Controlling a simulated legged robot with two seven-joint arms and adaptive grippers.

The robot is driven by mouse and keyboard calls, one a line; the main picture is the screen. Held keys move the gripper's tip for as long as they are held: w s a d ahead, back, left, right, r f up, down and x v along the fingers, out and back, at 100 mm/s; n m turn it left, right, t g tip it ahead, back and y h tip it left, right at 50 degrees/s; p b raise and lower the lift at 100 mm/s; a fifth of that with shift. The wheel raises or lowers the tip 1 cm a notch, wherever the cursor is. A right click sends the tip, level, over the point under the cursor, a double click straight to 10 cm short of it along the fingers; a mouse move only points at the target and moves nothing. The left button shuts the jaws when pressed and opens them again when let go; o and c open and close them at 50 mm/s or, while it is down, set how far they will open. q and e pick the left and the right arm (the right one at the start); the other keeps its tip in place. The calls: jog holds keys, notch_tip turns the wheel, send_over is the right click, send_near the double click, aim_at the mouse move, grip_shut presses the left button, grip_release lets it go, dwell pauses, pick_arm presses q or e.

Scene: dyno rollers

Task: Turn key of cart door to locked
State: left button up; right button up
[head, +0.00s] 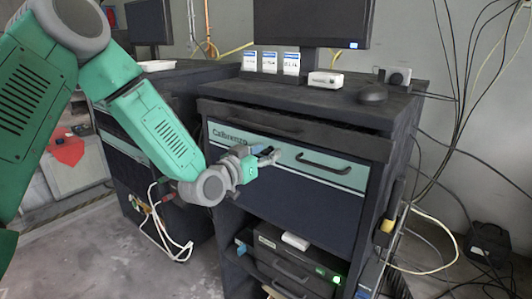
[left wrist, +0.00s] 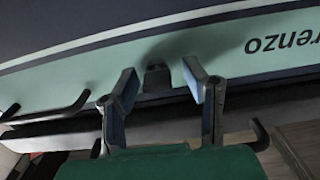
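The cart door (head: 290,200) is a dark blue panel with a teal strip along its top and "CaLorenzo"-like lettering on it. My left gripper (head: 270,156) is at the teal strip, between the lettering and the door handle (head: 323,163). In the left wrist view, the fingers of my left gripper (left wrist: 160,75) are spread apart. A small dark key or lock (left wrist: 157,77) sits between them on the teal strip, with gaps on both sides. Its turn position is too dark to tell. In the head view the gripper hides it. My right gripper is not in view.
The dark cart (head: 385,150) carries a monitor (head: 312,20), small white boxes and a black mouse (head: 372,93) on top. A drawer (head: 290,125) is just above the door. An open shelf below holds equipment with a green light (head: 336,279). Cables hang at the right.

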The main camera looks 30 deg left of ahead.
pick_arm(q)
jog(key=shift+d, duration=0.1)
grip_shut()
jog(key=shift+n, duration=0.4)
jog(key=n, duration=0.7)
jog(key=shift+a+n, duration=0.2)
jog(key=shift+n, duration=0.1)
jog(key=n+b, duration=0.1)
jog(key=n, duration=0.3)
jog(key=shift+f+n+b, duration=0.15)
jog(key=shift+n+b, duration=0.15)
jog(key=n+b, duration=0.2)
jog(key=n, duration=0.2)
jog(key=shift+f+n, duration=0.1)
jog(key=shift+n, duration=0.3)
